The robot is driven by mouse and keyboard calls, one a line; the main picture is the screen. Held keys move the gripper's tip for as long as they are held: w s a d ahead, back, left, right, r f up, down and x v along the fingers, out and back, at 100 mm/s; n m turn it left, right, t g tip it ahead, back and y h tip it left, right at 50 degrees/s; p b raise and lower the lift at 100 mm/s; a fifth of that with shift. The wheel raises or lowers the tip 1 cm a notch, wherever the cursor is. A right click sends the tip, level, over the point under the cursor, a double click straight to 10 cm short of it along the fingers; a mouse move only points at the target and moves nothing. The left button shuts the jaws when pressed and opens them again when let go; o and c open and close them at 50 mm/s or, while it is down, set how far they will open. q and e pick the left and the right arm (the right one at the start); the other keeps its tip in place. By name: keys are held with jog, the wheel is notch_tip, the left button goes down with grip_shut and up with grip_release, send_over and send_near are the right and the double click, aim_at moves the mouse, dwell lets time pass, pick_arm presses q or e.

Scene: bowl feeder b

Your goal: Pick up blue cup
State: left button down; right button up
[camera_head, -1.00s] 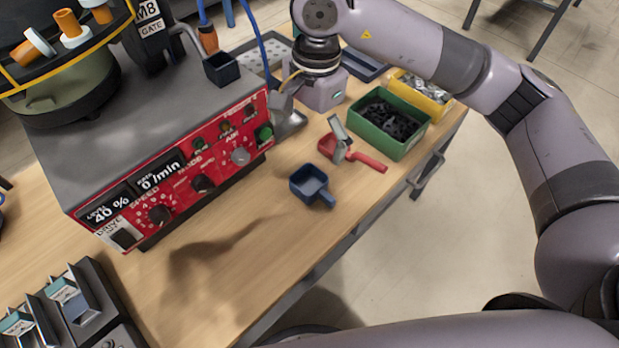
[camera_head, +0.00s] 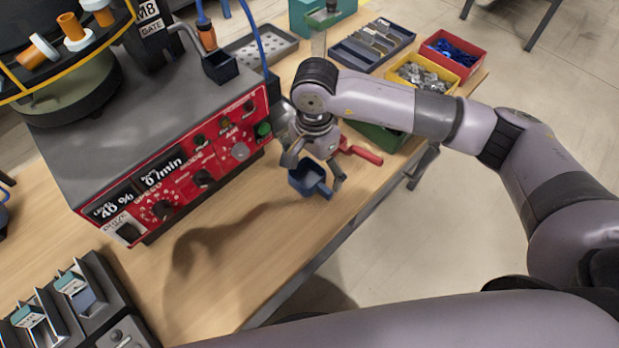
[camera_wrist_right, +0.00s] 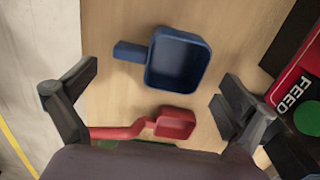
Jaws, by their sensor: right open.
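The blue cup (camera_head: 306,181) is a square scoop with a short handle, standing on the wooden bench in front of the red control panel. In the right wrist view the cup (camera_wrist_right: 178,62) lies ahead of and between the spread fingers, its handle pointing left. My right gripper (camera_head: 315,172) is open and close to the cup in the head view, its fingers on either side. I cannot tell whether a finger touches the cup. My left gripper is not in view.
A red scoop (camera_wrist_right: 172,124) lies beside the blue cup, close to the right gripper. The feeder control box (camera_head: 170,190) stands left of the cup. A green bin (camera_head: 378,136) is partly hidden behind my right arm. Bare bench lies in front of the cup.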

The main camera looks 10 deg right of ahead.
aim_at(313, 177)
jog(key=shift+f+p, duration=0.35)
jog(key=shift+f, duration=1.6)
jog(key=shift+c, duration=0.5)
jog(key=c, duration=0.9)
